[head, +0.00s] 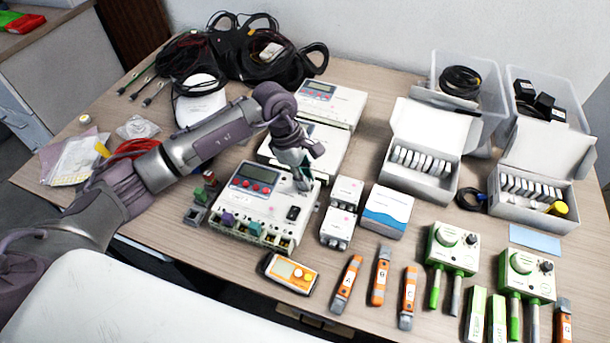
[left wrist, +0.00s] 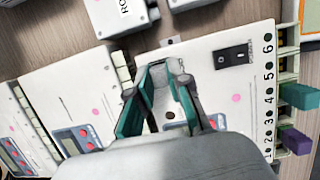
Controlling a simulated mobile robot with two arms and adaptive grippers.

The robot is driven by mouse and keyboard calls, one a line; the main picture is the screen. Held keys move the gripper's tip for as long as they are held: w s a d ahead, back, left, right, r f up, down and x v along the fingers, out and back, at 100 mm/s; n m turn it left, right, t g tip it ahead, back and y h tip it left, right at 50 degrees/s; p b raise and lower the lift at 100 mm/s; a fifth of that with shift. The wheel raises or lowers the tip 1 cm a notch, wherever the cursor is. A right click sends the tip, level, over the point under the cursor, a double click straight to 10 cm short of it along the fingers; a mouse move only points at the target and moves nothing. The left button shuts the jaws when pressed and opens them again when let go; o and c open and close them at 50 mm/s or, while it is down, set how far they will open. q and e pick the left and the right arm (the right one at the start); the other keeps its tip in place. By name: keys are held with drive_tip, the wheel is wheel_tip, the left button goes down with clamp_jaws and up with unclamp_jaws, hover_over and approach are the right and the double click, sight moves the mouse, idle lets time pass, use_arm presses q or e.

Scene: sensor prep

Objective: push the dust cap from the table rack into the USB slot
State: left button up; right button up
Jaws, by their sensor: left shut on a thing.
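The white logger box (head: 255,205) with a display and red buttons lies on the table; its numbered terminal edge, with green and purple plugs, shows in the left wrist view (left wrist: 245,90). My left gripper (head: 303,184) points down at the top of this box, near its right back corner and behind the black switch (head: 292,213). In the left wrist view its teal fingers (left wrist: 168,72) are close together over the box face. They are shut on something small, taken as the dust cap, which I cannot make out. The USB slot is not distinguishable. My right gripper is out of view.
A small table rack (head: 195,215) with coloured pieces stands left of the box. Two similar boxes (head: 330,103) lie behind it. Small white modules (head: 338,228) stand close on the right, and an orange meter (head: 290,273) lies in front.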

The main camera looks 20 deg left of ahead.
use_arm(q)
drive_tip(key=shift+f+b, duration=0.4)
drive_tip(key=shift+b, duration=0.35)
idle(0.9)
drive_tip(key=o, duration=1)
drive_tip(key=shift+r, duration=0.1)
drive_tip(key=shift+r+p, duration=1.8)
drive_tip(key=shift+r, duration=1.65)
